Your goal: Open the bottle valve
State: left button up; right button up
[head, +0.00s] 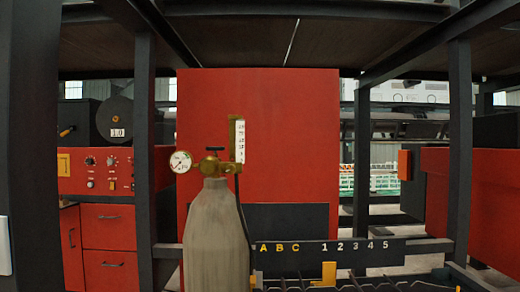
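A grey gas bottle (213,240) stands upright at the centre-left of the head view. On its top is a brass valve (211,165) with a small dark handle (215,149) above it. A round white gauge (180,162) sticks out to the left of the valve. A flow tube with a white scale (238,140) stands on its right side. Whether the valve is open or closed cannot be told. Neither of my grippers shows in the head view.
A large red panel (290,110) stands behind the bottle. A dark board marked A B C and numbers (350,250) lies right of it. Dark posts stand left (145,150) and right (459,150). A red machine with knobs (95,170) is at left.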

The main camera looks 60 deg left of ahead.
aim_at(215, 151)
jog(key=i, duration=1.15)
jog(key=u, duration=2.4)
